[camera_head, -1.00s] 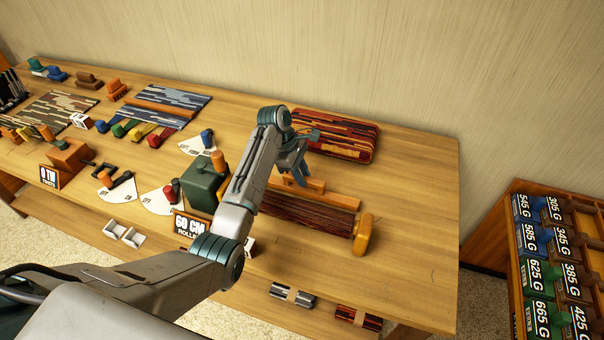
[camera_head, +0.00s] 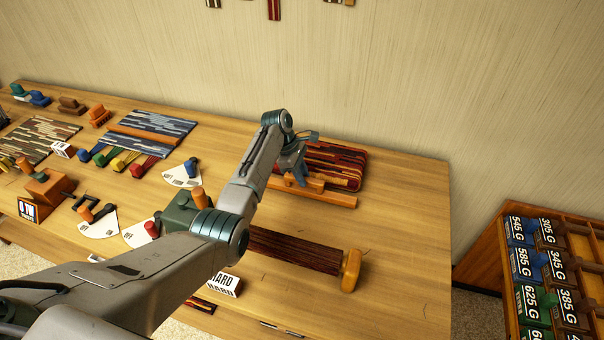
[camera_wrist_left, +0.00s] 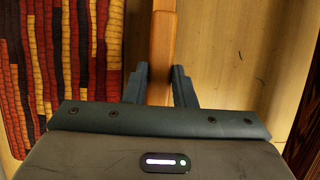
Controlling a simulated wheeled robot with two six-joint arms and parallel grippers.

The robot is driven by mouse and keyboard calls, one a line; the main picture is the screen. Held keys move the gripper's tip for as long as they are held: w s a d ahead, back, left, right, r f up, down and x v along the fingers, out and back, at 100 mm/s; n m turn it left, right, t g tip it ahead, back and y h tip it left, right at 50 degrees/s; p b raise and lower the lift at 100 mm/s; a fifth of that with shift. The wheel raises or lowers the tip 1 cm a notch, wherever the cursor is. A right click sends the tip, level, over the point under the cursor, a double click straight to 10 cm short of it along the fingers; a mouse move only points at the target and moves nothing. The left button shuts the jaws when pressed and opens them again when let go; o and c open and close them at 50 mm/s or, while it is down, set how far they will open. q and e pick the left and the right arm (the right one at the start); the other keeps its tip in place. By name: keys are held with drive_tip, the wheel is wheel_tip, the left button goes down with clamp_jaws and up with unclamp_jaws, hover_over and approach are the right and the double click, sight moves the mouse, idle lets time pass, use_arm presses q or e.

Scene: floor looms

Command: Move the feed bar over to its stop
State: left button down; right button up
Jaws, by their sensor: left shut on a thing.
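The feed bar looks like a long orange-brown wooden bar (camera_head: 335,198) lying across the right part of the table, close to the near edge of a red striped mat. My left gripper (camera_head: 297,178) reaches down onto its left part. In the left wrist view the bar (camera_wrist_left: 161,45) runs between the two dark fingers (camera_wrist_left: 160,88), and the gripper is shut on it. The red mat (camera_wrist_left: 60,60) lies to the left there. I cannot pick out the stop for certain. My right gripper is not in view.
A dark red striped roll (camera_head: 295,250) with a wooden end piece (camera_head: 350,270) lies nearer than the bar, with bare table between. The red mat (camera_head: 340,155) is behind. My forearm hides part of a green block (camera_head: 178,212). The table's right end is clear.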

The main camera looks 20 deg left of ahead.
use_arm(q)
drive_tip(key=c, duration=1.4)
unclamp_jaws()
drive_tip(key=shift+w+r, duration=0.3)
drive_tip(key=shift+o, duration=1)
drive_tip(key=shift+f, duration=0.2)
drive_tip(key=shift+a+r, duration=0.15)
drive_tip(key=shift+r, duration=0.1)
drive_tip(key=b+v, duration=0.2)
drive_tip(key=v, duration=0.6)
drive_tip(key=shift+a+r, duration=0.2)
drive_tip(key=shift+r, duration=0.1)
drive_tip(key=shift+a+r, duration=0.2)
drive_tip(key=shift+r, duration=0.5)
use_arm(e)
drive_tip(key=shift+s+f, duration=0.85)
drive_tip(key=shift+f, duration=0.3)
